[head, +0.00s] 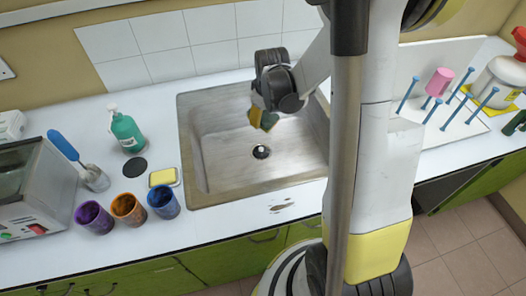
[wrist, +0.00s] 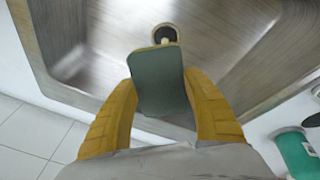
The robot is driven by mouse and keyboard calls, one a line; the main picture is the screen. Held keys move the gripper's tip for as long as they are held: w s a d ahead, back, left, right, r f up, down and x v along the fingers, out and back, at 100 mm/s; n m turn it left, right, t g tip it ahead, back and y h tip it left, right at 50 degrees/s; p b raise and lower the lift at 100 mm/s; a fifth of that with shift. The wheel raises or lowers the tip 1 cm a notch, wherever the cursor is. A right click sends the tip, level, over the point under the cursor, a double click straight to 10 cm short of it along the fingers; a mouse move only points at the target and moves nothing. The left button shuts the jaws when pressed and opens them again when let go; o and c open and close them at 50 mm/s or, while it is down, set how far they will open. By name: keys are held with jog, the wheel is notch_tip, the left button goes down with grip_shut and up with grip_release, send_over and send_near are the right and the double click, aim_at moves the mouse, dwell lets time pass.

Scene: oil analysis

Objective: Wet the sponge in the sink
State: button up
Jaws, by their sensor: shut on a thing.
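The sponge (head: 268,120) is in my gripper (head: 260,104) above the sink (head: 228,168). Its dark green face shows in the wrist view (wrist: 160,82), with a thin yellowish edge at its far end. The yellow fingers of my gripper (wrist: 160,95) stand on either side of the sponge and are shut on it. The sponge is held over the basin, toward its back in the head view. The drain (head: 261,152) is in the basin floor and also shows just beyond the sponge in the wrist view (wrist: 166,34). I see no running water, and the faucet is not visible.
Left of the sink are a green bottle (head: 126,132), a yellow item in a small dish (head: 163,177), a blue-handled brush (head: 66,148) and purple, orange and blue cups (head: 128,208). A peg rack (head: 450,110) stands right. A dark stain (head: 283,207) marks the front counter.

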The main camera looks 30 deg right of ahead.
aim_at(263, 114)
jog(key=shift+r, duration=0.1)
jog(key=shift+r+p, duration=1.4)
jog(key=shift+r, duration=0.6)
jog(key=shift+f, duration=0.1)
